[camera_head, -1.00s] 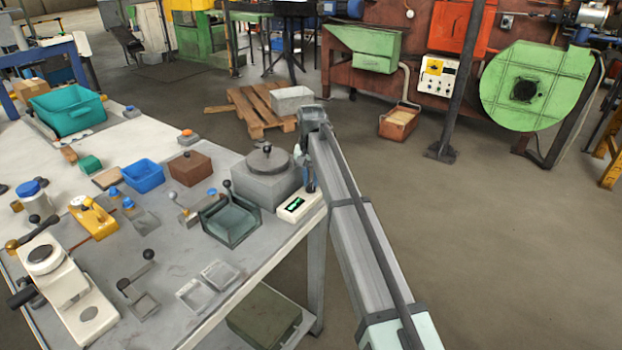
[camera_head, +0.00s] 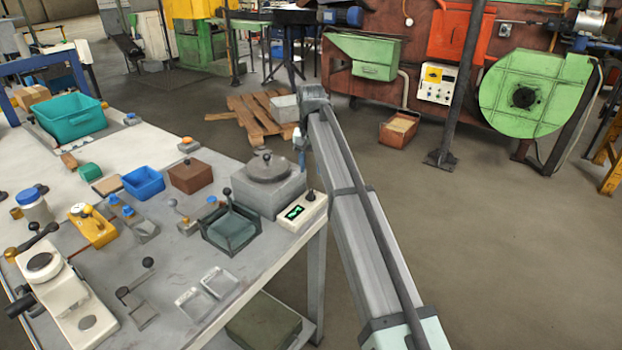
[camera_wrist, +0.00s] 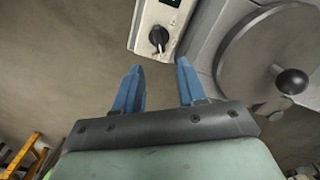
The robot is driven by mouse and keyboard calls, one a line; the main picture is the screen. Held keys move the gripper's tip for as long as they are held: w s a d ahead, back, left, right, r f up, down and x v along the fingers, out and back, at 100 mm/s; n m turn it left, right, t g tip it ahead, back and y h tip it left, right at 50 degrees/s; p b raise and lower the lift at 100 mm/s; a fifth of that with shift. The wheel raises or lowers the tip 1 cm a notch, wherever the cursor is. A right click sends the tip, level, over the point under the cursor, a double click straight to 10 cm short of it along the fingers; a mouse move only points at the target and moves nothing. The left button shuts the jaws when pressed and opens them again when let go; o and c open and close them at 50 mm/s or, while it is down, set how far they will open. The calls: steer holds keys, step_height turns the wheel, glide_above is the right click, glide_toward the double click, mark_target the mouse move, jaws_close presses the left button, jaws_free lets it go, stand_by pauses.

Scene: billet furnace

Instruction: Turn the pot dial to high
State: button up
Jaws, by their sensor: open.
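The pot dial is a black knob (camera_wrist: 158,37) on a white control box with a green display (camera_head: 296,213). The pot is a grey square block (camera_head: 268,193) with a round lid and black knob, beside the box at the table's corner. In the wrist view the lid (camera_wrist: 268,55) is at the right. My gripper (camera_wrist: 158,72) is open, with two blue fingers and nothing between them. The dial appears just beyond the fingertips, roughly in line with the gap, not touched. In the head view the dial (camera_head: 310,195) stands on the box; my fingers are mostly hidden by my arm.
A brown box (camera_head: 190,172), a blue bin (camera_head: 143,182) and several lever devices cover the grey table. Open floor lies to the right of the table edge.

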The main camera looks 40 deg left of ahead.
step_height(320, 180, up, 6)
stand_by(0.4)
steer(key=shift+f, duration=0.1)
steer(key=w+d+f+m+g, duration=0.1)
steer(key=d+f, duration=0.8)
steer(key=f, duration=0.2)
steer(key=w+d+f+h, duration=0.1)
steer(key=d+f, duration=0.7)
steer(key=f, duration=0.4)
steer(key=w+d+f+m+g, duration=0.1)
steer(key=w+d+f, duration=0.1)
steer(key=d+f, duration=0.8)
steer(key=s+d+f, duration=0.5)
steer(key=d+f, duration=0.5)
steer(key=f, duration=0.2)
steer(key=s+d+f+m+g, duration=0.2)
steer(key=s+d+f+g, duration=0.1)
steer(key=s+d+f, duration=1.45)
steer(key=s+d, duration=0.3)
steer(key=s, duration=0.3)
steer(key=s+d+f+m+g, duration=0.1)
steer(key=s+d, duration=0.3)
steer(key=s, duration=0.4)
steer(key=s+d+f+y, duration=0.1)
steer(key=s+d, duration=0.3)
steer(key=s, duration=0.3)
steer(key=shift+s+d+f+m+g, duration=0.15)
steer(key=shift+d+m+g, duration=0.05)
steer(key=shift+m+g, duration=0.2)
